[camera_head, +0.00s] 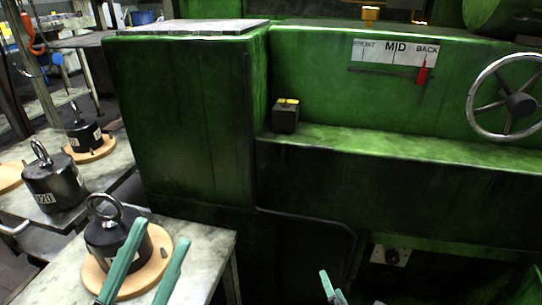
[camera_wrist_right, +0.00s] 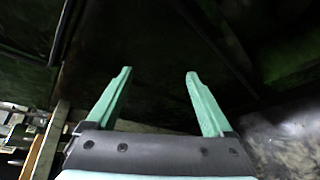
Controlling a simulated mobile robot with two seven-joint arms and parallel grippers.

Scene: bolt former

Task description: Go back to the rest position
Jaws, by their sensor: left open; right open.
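My left gripper (camera_head: 146,268) shows two green fingers at the bottom left of the head view. It is open and appears in front of a black weight with a ring on top (camera_head: 105,235), with nothing visible between its fingers. My right gripper (camera_head: 333,290) shows only its green fingertips at the bottom edge of the head view. In the right wrist view its two fingers (camera_wrist_right: 158,95) are spread wide and empty, in front of a dark surface.
The black weight stands on a round wooden disc (camera_head: 164,246) on a pale table (camera_head: 208,262). More ringed weights (camera_head: 52,185) stand behind on the left. A large green machine (camera_head: 190,130) with a handwheel (camera_head: 519,103) and a FRONT-MID-BACK scale (camera_head: 396,54) fills the middle and right.

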